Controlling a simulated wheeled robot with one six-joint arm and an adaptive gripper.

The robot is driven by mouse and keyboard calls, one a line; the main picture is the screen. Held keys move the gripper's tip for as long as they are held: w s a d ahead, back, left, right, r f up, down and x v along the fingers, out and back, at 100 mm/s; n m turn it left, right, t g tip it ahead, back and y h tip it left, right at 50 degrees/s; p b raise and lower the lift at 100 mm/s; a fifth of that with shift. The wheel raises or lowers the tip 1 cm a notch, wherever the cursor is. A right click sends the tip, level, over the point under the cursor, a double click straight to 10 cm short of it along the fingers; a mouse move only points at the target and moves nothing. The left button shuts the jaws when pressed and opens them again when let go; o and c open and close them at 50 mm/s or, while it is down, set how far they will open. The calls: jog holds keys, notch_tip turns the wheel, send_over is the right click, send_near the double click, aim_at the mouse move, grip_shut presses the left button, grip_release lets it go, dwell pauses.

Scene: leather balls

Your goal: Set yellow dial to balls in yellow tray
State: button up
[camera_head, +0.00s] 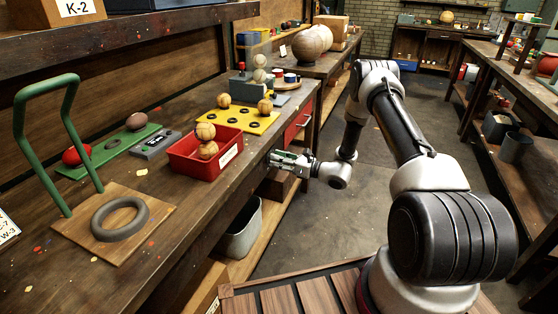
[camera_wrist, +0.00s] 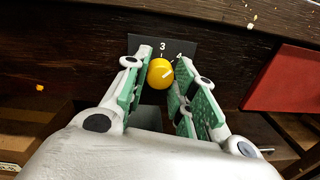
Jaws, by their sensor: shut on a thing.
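The yellow dial (camera_wrist: 156,76) sits on a dark plate (camera_wrist: 140,44) on the bench front in the wrist view. The numbers 3 and 4 show above it; its white mark points up and right, toward the 4. Other numbers are hidden. My gripper (camera_wrist: 164,74) is shut on the dial, a green-padded finger at each side. In the head view my gripper (camera_head: 277,161) is at the bench's front edge, and the dial is hidden. The yellow tray (camera_head: 246,124) lies on the bench with two tan leather balls (camera_head: 224,100) (camera_head: 265,106) and several empty holes.
A red bin (camera_head: 193,166) with two tan balls stands left of my gripper. A green tray (camera_head: 100,151) with a red ball and a brown ball lies further left. A red panel (camera_wrist: 285,80) is right of the dial. A grey bin (camera_head: 243,235) stands below the bench.

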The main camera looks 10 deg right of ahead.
jog(key=shift+f+n+g+y, duration=0.15)
jog(key=shift+n+y, duration=0.2)
jog(key=shift+n, duration=4.15)
jog(key=shift+n+g+y, duration=0.15)
jog(key=shift+n+y, duration=0.2)
jog(key=shift+n, duration=4.15)
jog(key=shift+s, duration=0.1)
jog(key=o, duration=1)
jog(key=shift+o, duration=0.2)
jog(key=v, duration=1.2)
